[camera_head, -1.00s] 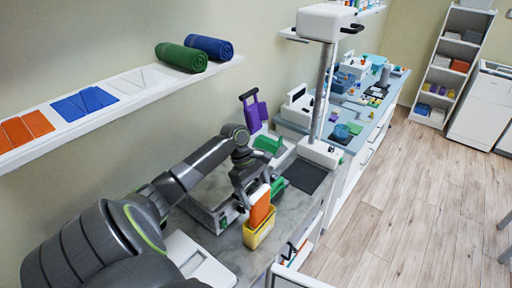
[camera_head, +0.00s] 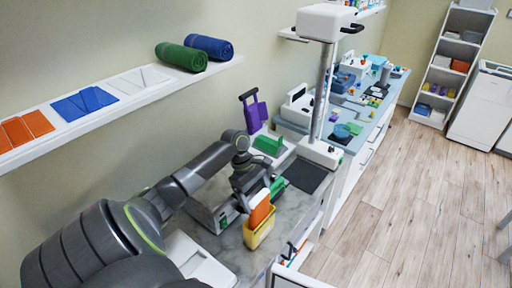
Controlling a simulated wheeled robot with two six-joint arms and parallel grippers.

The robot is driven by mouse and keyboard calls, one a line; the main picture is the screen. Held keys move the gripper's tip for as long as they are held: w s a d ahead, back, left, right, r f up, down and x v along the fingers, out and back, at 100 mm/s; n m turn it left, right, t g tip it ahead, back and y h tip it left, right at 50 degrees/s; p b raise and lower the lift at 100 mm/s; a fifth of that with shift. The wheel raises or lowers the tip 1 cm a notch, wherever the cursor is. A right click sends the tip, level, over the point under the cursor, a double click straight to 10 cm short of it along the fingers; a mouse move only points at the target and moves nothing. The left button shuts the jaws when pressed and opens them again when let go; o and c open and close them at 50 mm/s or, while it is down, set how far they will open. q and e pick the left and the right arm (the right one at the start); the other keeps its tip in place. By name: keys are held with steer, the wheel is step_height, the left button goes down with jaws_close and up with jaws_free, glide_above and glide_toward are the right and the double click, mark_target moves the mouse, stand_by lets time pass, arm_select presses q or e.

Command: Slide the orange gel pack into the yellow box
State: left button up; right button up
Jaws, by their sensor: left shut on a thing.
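The orange gel pack (camera_head: 259,213) stands upright with its lower end inside the yellow box (camera_head: 259,235), and it shows a white top edge. The yellow box stands near the front edge of the grey counter. My left gripper (camera_head: 253,195) is just above the box, shut on the top of the gel pack. How deep the pack reaches in the box is hidden by the box's front wall. My right gripper is not in view.
A green block (camera_head: 277,187) stands right behind the box. A dark mat (camera_head: 306,175) and a tall post (camera_head: 323,95) are to the right. The wall shelf (camera_head: 130,98) holds rolls and flat packs.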

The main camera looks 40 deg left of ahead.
arm_select(q)
steer(key=shift+f, duration=0.1)
steer(key=o, duration=1.1)
steer(key=shift+o, duration=0.2)
steer(key=shift+r, duration=4.5)
steer(key=shift+d+f, duration=0.1)
